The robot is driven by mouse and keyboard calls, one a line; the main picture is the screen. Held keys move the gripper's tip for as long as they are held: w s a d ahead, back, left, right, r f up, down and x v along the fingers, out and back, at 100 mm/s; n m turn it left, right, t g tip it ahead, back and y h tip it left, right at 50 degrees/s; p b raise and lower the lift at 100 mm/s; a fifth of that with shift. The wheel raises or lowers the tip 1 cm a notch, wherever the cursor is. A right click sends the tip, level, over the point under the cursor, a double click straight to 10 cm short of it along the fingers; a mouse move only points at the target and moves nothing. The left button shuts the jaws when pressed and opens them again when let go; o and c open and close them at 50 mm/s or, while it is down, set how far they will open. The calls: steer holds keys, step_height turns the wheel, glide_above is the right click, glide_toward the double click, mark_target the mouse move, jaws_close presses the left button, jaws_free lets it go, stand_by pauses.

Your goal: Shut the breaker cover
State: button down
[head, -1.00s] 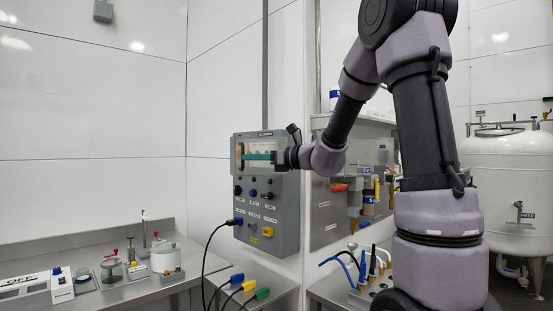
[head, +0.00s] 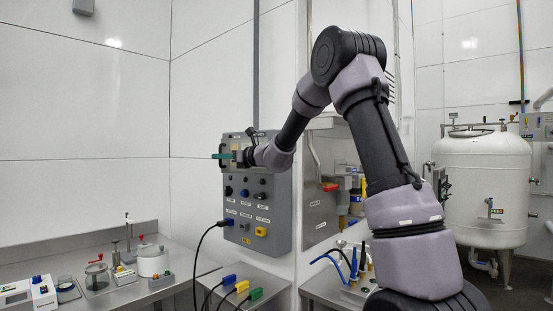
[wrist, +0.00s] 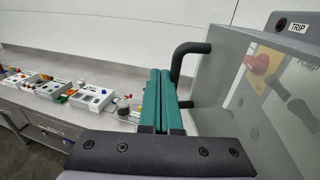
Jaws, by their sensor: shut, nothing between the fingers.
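The breaker cover (wrist: 228,85) looks like a clear panel in the wrist view. A red knob and a black lever show through it. A black bar handle (wrist: 186,62) stands out from its left side. My gripper (wrist: 164,98) has its green fingers shut together and empty, just left of the handle; I cannot tell whether they touch it. In the head view my gripper (head: 222,156) is at the upper left of the grey control box (head: 262,212), and my wrist hides much of the box's upper part. The cover's exact angle is unclear.
A bench with lab devices (head: 151,262) runs along the left wall. Blue, yellow and green plugs (head: 242,287) sit below the box. A grey cabinet (head: 318,200) with fittings stands right of it. A white tank (head: 485,185) stands far right.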

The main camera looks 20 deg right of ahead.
steer(key=w+m+t+h, duration=0.1)
steer(key=w, duration=0.6)
steer(key=shift+d+m+t+h, duration=0.3)
steer(key=shift+d+h, duration=0.1)
steer(key=shift+w, duration=0.15)
